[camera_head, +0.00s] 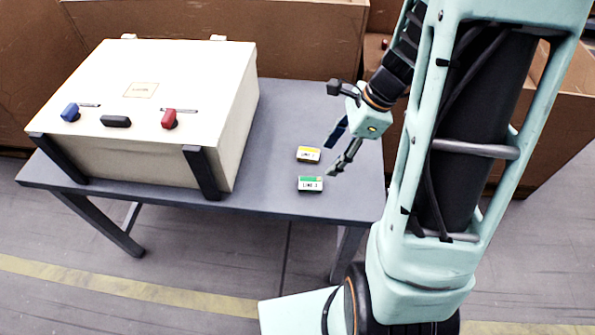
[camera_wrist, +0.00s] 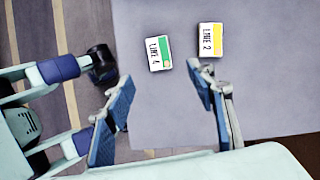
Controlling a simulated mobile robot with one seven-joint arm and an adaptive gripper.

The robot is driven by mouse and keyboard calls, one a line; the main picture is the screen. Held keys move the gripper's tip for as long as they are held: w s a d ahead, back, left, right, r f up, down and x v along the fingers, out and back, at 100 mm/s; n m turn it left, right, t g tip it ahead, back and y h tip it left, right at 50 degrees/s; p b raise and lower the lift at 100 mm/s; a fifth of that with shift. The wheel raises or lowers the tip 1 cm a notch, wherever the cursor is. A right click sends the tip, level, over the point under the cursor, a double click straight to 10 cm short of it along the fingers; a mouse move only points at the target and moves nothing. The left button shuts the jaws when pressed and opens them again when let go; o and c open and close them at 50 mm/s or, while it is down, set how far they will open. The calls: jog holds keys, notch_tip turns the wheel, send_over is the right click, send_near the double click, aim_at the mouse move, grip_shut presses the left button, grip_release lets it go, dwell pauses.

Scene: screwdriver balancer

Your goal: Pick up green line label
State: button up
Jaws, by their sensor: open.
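The green line label (camera_head: 310,184) is a small block with a green band and a white printed face. It lies flat near the front right of the grey table, and in the wrist view (camera_wrist: 159,53) it lies just beyond the gap between my fingertips, nearer the left one. My gripper (camera_head: 332,158) is open and empty above the right side of the table. In the wrist view (camera_wrist: 159,72) its two blue-padded fingers stand wide apart. No contact with the label shows.
A yellow line label (camera_head: 308,155), marked LINE 2, lies behind the green one; in the wrist view (camera_wrist: 211,40) it is close to my right finger. A large cream box (camera_head: 185,75) with blue, black and red parts fills the table's left. Brown cartons (camera_head: 300,40) stand behind.

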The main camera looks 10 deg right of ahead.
aim_at(311, 183)
jog(key=shift+m, duration=0.4)
jog(key=b+x, duration=0.2)
jog(key=x, duration=0.9)
jog(key=shift+s+a+f+b, duration=0.1)
jog(key=shift+f+b, duration=0.15)
jog(key=shift+b, duration=0.1)
jog(key=shift+c, duration=0.5)
jog(key=c, duration=0.8)
jog(key=shift+c, duration=0.2)
jog(key=shift+r, duration=0.2)
